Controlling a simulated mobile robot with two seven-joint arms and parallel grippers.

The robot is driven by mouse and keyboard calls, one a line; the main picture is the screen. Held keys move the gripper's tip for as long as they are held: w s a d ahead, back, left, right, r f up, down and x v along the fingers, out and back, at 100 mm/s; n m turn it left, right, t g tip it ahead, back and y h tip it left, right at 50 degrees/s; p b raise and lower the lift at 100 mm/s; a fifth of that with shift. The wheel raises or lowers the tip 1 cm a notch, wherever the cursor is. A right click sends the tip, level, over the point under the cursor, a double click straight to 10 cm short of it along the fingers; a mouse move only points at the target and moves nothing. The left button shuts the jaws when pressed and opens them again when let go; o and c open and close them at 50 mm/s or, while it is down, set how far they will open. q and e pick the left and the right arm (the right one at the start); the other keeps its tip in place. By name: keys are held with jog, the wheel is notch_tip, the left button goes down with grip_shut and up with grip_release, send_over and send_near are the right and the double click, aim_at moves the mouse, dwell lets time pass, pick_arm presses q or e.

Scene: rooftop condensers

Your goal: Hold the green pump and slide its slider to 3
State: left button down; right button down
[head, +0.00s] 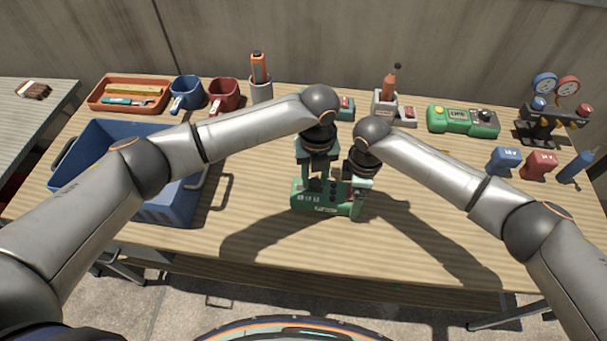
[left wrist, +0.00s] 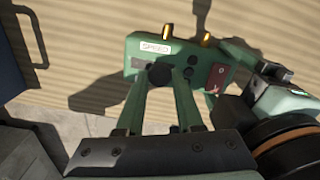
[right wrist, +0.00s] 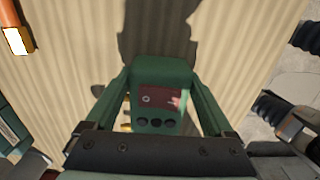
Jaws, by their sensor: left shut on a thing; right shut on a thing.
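The green pump (head: 325,208) stands on the wooden table in front of me, below both grippers. The left wrist view shows its SPEED label (left wrist: 155,47), brass fittings (left wrist: 186,35) and a dark red switch (left wrist: 218,78). My left gripper (head: 314,182) comes down on the pump's left part. Its fingers are shut on a black slider knob (left wrist: 160,73). My right gripper (head: 358,188) is shut on the pump's right end, with the green body (right wrist: 161,70) between its fingers. The slider's setting on its scale is not readable.
A blue crate (head: 100,124) stands at the left. Along the back are an orange tray (head: 97,101), blue mug (head: 183,88), red mug (head: 222,92) and another green device (head: 463,120). A gauge stand (head: 545,125) and blue and red blocks are right. The table front is clear.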

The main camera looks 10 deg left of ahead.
aim_at(319, 183)
pick_arm(q)
jog(key=shift+d, duration=0.45)
pick_arm(e)
jog(key=shift+a, duration=0.1)
pick_arm(q)
jog(key=c, duration=0.5)
grip_release()
jog(key=shift+c, duration=0.2)
notch_tip(319, 183, up, 12)
